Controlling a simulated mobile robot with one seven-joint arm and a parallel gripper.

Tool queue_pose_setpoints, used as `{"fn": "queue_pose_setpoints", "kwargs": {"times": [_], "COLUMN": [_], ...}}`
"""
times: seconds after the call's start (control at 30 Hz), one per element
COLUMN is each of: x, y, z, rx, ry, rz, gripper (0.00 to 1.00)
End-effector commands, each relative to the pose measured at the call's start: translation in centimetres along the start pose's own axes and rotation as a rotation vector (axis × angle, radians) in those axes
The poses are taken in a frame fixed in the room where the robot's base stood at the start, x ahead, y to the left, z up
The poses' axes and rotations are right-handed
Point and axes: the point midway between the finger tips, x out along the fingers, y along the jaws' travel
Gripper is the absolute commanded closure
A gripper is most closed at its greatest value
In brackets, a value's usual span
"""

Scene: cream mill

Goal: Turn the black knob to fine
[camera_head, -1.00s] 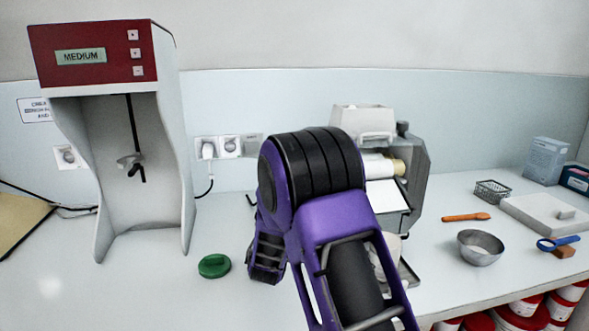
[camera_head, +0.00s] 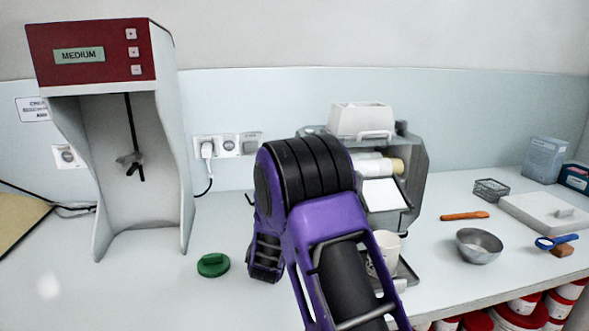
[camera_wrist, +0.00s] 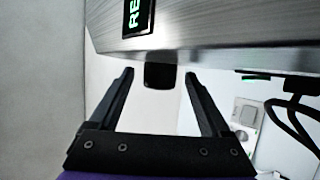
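The cream mill (camera_head: 412,160) stands on the counter right of centre in the head view, partly hidden behind my purple arm. In the wrist view its brushed metal side (camera_wrist: 220,35) fills the top, with a small display showing green letters "RE" (camera_wrist: 137,15). The black knob (camera_wrist: 160,75) sticks out of the lower edge of that side. My gripper (camera_wrist: 159,75) is open, with one finger on each side of the knob. Gaps show between the knob and both fingers in this view. My fingers and the knob are hidden in the head view.
A white and red mixer (camera_head: 165,150) reading MEDIUM stands at left. A green lid (camera_head: 213,265) lies left of my arm. A white cup (camera_head: 385,250) stands by the mill. A metal bowl (camera_head: 479,246) and orange spatula (camera_head: 464,216) lie at right. Cables (camera_wrist: 292,115) hang beside the mill.

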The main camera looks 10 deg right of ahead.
Motion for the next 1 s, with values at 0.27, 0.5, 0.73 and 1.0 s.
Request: {"fn": "queue_pose_setpoints", "kwargs": {"times": [0.27,0.5,0.73,1.0], "x": [-0.7,-4.2,-6.9,-9.0], "y": [0.0,2.6,5.0,6.8], "z": [-0.1,-1.3,-2.4,-3.1], "rx": [0.000,0.002,0.003,0.002], "ry": [0.001,0.002,0.005,0.004], "rz": [-0.002,-0.003,-0.001,-0.001], "gripper": [0.19,0.19,0.19,0.19]}}
